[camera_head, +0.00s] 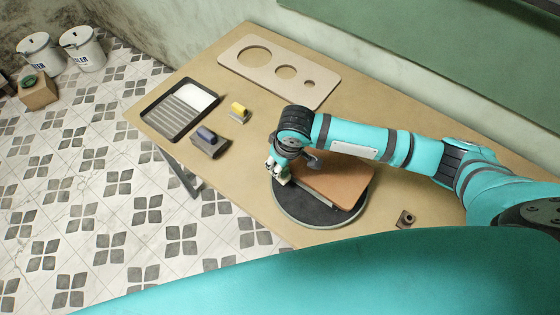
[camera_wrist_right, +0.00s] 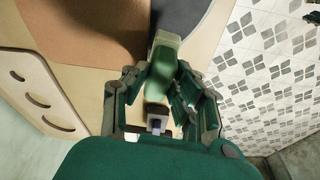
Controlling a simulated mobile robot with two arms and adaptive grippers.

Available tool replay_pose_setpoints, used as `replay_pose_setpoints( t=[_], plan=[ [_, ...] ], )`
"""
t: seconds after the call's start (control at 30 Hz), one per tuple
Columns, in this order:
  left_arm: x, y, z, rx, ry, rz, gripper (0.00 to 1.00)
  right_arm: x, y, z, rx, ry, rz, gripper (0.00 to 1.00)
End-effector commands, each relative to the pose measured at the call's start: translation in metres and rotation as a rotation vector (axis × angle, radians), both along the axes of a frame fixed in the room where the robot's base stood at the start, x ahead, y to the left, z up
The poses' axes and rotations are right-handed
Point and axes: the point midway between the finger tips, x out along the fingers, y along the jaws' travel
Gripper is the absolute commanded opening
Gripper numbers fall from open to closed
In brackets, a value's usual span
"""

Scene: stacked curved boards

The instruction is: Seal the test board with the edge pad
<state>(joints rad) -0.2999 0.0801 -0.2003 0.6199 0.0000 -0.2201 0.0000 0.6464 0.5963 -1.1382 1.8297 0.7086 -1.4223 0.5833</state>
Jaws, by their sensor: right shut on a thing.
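The test board, a brown curved slab (camera_head: 345,181), lies on a dark round turntable (camera_head: 290,205). In the right wrist view the board (camera_wrist_right: 85,30) fills the upper left, with the dark turntable (camera_wrist_right: 185,14) beside it. My right gripper (camera_head: 279,173) is at the board's left edge. In the right wrist view it (camera_wrist_right: 163,85) is shut on a green pad with a pale end (camera_wrist_right: 166,52), which appears to be the edge pad. The pad's pale end is beside the board's edge; I cannot tell whether they touch. The gripper mostly hides the pad in the head view. My left gripper is not in view.
A ribbed tray with a white patch (camera_head: 176,112), a grey block with a blue handle (camera_head: 209,145) and a yellow-topped block (camera_head: 239,113) stand left. A panel with round holes (camera_head: 308,93) lies at the back. A small brown block (camera_head: 404,219) sits right of the turntable.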

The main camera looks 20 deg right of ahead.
Motion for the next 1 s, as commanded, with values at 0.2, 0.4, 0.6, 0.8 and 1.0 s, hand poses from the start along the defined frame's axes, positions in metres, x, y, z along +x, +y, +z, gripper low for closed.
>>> replay_pose_setpoints(
  t=[0.2,0.4,0.6,0.8,1.0],
  plan=[
    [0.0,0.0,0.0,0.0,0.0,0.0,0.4,-0.011,-0.01,0.0,-0.001,-0.001,0.1,0.0],
    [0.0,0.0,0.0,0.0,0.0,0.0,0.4,-0.017,-0.014,0.0,0.0,0.0,0.153,0.0],
    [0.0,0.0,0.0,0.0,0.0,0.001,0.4,-0.017,-0.014,0.0,0.0,0.0,0.153,0.0],
    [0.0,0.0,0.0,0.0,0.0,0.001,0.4,-0.02,-0.017,0.0,0.0,0.001,0.154,0.0],
    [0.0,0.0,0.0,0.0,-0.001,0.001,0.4,-0.03,-0.025,0.0,0.0,0.001,0.159,0.0]
  ],
)
